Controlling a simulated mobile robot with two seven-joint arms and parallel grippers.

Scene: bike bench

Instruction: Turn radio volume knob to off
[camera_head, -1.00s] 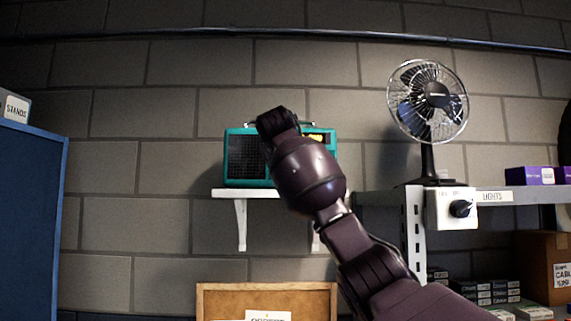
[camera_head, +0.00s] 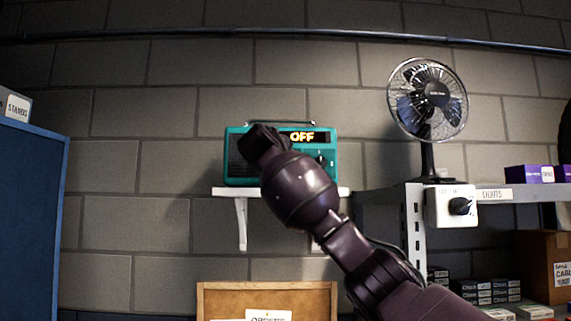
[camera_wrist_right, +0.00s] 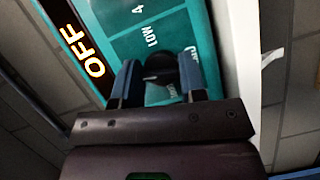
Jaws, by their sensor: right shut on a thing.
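The teal radio (camera_head: 330,172) sits on a small white wall shelf; its display (camera_head: 301,137) reads OFF in yellow. My right arm crosses its front and hides my right gripper in the head view. In the right wrist view, my right gripper (camera_wrist_right: 160,82) has its two fingers on either side of the black volume knob (camera_wrist_right: 160,64) and is shut on it. Labels 4 and LOW show near the knob on the teal face. The display (camera_wrist_right: 85,45) lies left of it there. My left gripper is not in view.
The white shelf (camera_head: 241,222) is on a grey block wall. A fan (camera_head: 430,100) stands right on a metal shelf with a switch box (camera_head: 440,207). A blue panel (camera_head: 30,220) is at left, and a wooden-framed board (camera_head: 222,304) stands below.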

